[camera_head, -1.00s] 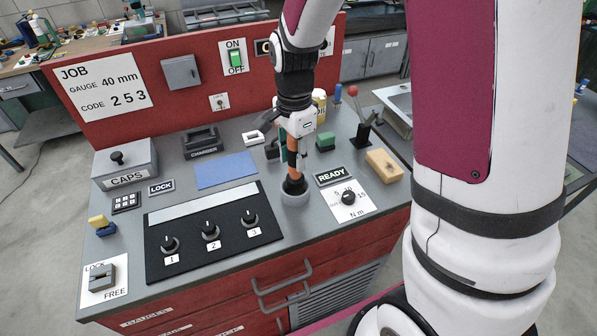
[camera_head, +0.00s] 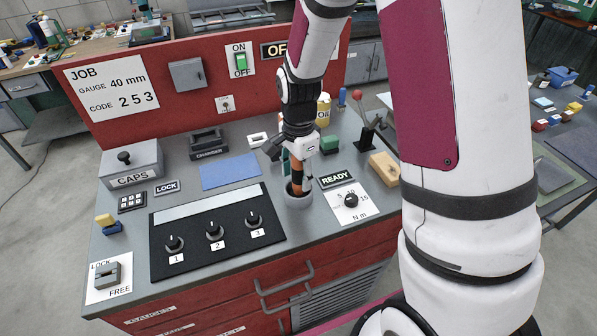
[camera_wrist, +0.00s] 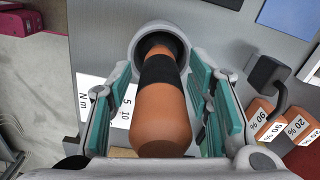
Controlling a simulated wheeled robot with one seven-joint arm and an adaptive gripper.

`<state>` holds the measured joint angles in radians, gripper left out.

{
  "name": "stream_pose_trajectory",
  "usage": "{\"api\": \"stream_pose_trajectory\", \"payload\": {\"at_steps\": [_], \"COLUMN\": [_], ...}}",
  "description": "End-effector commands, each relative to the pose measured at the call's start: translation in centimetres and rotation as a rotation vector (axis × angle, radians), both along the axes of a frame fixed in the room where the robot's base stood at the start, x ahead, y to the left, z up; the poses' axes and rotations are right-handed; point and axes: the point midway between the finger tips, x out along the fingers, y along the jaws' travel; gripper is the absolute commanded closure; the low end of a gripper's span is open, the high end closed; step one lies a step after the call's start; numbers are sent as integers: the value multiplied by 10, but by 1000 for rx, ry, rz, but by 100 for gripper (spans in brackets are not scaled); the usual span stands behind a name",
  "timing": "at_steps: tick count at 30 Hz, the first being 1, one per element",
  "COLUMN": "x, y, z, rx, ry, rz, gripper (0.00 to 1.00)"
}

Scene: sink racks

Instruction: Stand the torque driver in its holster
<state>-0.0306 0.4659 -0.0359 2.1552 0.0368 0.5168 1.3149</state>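The torque driver (camera_head: 297,171), orange with black bands, stands nearly upright with its lower end inside the round grey holster (camera_head: 298,201) at the bench's front edge. In the wrist view the driver (camera_wrist: 163,110) goes down into the dark opening of the holster (camera_wrist: 136,50), leaning slightly within the ring. My gripper (camera_head: 298,165) is low around the driver's upper part. In the wrist view its teal finger pads (camera_wrist: 165,108) stand either side of the driver, and they look spread with narrow gaps. The driver's tip is hidden inside the holster.
A READY sign (camera_head: 336,179) and a torque dial (camera_head: 351,200) lie just right of the holster. A black panel with three knobs (camera_head: 215,231) is to the left. A tan block (camera_head: 384,167) and a red-knobbed lever (camera_head: 364,118) stand farther right.

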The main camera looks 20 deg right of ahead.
Motion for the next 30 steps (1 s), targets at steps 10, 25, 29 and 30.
{"api": "stream_pose_trajectory", "payload": {"at_steps": [10, 25, 29, 30], "x": [1, 2, 1, 1], "y": [0, 0, 0, 0], "z": [6, 93, 111, 114], "rx": [0, -1, 0, 0], "ry": [-3, -6, -4, -4], "rz": [0, 0, 0, 0], "gripper": [53, 53, 53, 53]}}
